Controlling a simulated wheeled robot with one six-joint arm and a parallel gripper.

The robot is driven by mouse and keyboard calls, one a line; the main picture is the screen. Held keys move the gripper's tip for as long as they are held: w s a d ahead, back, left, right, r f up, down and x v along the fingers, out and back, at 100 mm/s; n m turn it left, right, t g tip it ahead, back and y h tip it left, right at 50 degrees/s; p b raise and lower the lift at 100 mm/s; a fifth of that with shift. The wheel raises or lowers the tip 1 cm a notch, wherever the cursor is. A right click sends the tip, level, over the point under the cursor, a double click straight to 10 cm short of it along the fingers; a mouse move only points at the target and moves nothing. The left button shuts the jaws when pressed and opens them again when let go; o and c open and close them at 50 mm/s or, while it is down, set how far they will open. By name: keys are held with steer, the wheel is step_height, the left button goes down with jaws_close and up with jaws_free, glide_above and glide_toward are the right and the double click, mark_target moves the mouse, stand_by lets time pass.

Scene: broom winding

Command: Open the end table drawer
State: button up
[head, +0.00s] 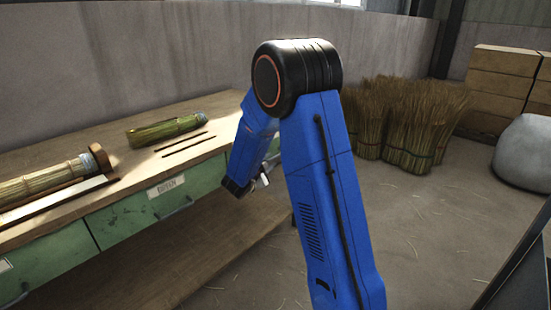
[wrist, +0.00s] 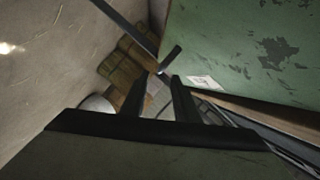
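The long wooden workbench (head: 75,160) has green drawers along its front. The drawer nearest its right end (head: 130,219) has a white label (head: 166,187) and a dark bar handle (head: 175,208). Its front looks flush with the bench, so it appears closed. My gripper (head: 263,180) is right of this drawer, partly hidden by my blue arm. In the wrist view my gripper (wrist: 160,80) has its two dark fingers apart with nothing clearly between them. A green front (wrist: 250,50) with a white label (wrist: 205,82) is to their right. A dark bar (wrist: 171,58) shows just beyond the fingertips; contact cannot be told.
A straw bundle (head: 165,130) and a bound broom piece (head: 45,182) lie on the bench top. A lower wooden shelf (head: 200,260) sticks out below the drawers. Straw sheaves (head: 405,120), boxes (head: 500,75) and a grey sack (head: 525,152) stand behind. Floor at right is open.

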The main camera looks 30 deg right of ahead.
mark_target(274, 158)
steer(key=x, duration=0.7)
steer(key=shift+w+d+f, duration=0.1)
steer(key=shift+d, duration=0.05)
jaws_close()
